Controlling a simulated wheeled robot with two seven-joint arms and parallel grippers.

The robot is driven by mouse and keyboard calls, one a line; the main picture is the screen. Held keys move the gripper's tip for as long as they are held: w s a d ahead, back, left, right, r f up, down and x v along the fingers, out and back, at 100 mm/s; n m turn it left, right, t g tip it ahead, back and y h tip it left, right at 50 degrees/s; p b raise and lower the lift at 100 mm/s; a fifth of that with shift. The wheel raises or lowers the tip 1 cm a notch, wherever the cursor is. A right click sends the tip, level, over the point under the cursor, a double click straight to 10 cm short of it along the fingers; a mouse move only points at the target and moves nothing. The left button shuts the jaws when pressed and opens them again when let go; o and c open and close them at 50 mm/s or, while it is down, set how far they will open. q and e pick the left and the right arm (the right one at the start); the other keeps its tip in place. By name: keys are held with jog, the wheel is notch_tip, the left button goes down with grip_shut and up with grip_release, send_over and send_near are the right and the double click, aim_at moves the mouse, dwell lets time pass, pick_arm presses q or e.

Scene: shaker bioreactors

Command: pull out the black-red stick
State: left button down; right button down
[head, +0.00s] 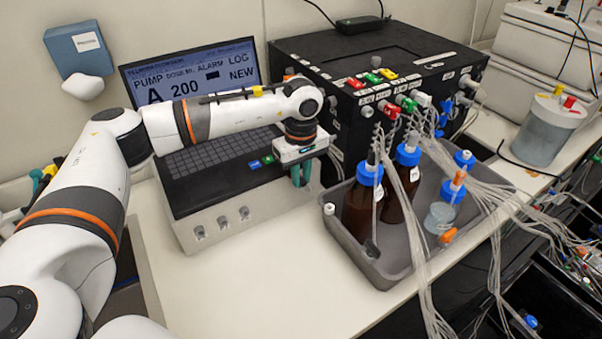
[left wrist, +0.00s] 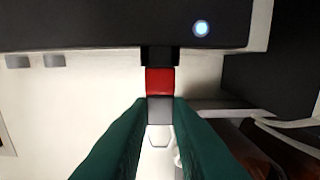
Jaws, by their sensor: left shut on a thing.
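The black-red stick (left wrist: 160,80) shows in the left wrist view as a short bar with a black end, a red middle and a grey end. Its black end meets the edge of a dark panel (left wrist: 60,30); how deep it sits I cannot tell. My left gripper (left wrist: 160,108) has its green fingers shut on the grey end. In the head view my left gripper (head: 301,173) points down beside the right edge of the keyboard console (head: 190,222), and the stick is hidden there. My right gripper is not in view.
A grey tray (head: 338,228) with brown bottles (head: 360,210) and many clear tubes stands just right of my left gripper. A black box (head: 345,140) stands behind it. The white table (head: 270,290) is clear in front. A round light (left wrist: 201,28) glows on the dark panel.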

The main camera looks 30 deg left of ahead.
pick_arm(q)
jog(key=shift+d, duration=0.15)
jog(key=shift+s+d, duration=0.3)
jog(key=shift+d, duration=0.05)
jog(key=shift+s+d, duration=0.1)
jog(key=shift+d, duration=0.15)
jog(key=shift+s+d+b, duration=0.15)
jog(key=shift+d+b, duration=0.1)
jog(key=shift+b, duration=0.05)
dwell(0.4)
jog(key=shift+s+d, duration=0.4)
jog(key=shift+d, duration=0.25)
jog(key=shift+s+d, duration=0.4)
jog(key=shift+d, duration=0.25)
